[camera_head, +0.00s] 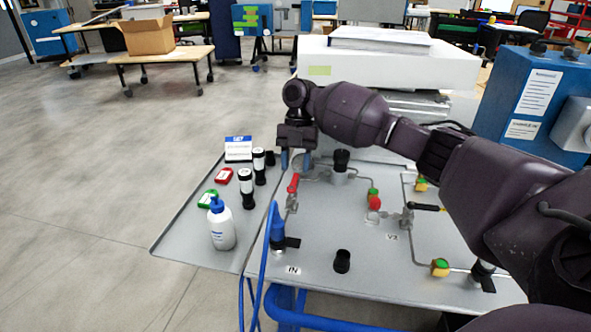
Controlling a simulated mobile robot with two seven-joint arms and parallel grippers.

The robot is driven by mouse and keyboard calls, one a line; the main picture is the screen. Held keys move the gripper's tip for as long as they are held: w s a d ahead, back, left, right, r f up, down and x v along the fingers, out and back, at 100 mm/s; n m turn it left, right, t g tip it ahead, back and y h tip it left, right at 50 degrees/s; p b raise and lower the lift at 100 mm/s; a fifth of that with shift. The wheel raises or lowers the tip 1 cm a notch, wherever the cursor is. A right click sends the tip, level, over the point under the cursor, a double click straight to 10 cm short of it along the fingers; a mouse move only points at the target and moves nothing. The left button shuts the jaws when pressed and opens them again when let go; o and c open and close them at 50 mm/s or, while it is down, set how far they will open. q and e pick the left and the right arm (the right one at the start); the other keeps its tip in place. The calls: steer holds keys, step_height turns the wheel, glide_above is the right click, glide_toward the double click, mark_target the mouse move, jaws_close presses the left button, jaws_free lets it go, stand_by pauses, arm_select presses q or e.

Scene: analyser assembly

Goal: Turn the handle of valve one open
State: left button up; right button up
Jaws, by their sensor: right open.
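The grey panel (365,285) carries thin pipes and valves. A valve with a red handle (293,184) is at its left; no label for it is readable, so I cannot tell for sure that it is valve one. The red handle points away from me, in line with its pipe. My right gripper (296,160) points down just beyond and above this handle, with its two blue fingertips apart. I cannot tell whether a fingertip touches the handle. A second valve, with a black handle (428,207), is near the "V2" label (392,237). My left gripper is out of view.
A side tray (185,240) holds a white bottle with a blue cap (220,226), black-and-white cylinders (247,190) and red and green small boxes. Blue hoses (262,265) rise at the front left. A white machine (400,68) stands behind. A black knob (342,261) stands at front.

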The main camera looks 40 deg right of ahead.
steer(key=shift+v, duration=2.75)
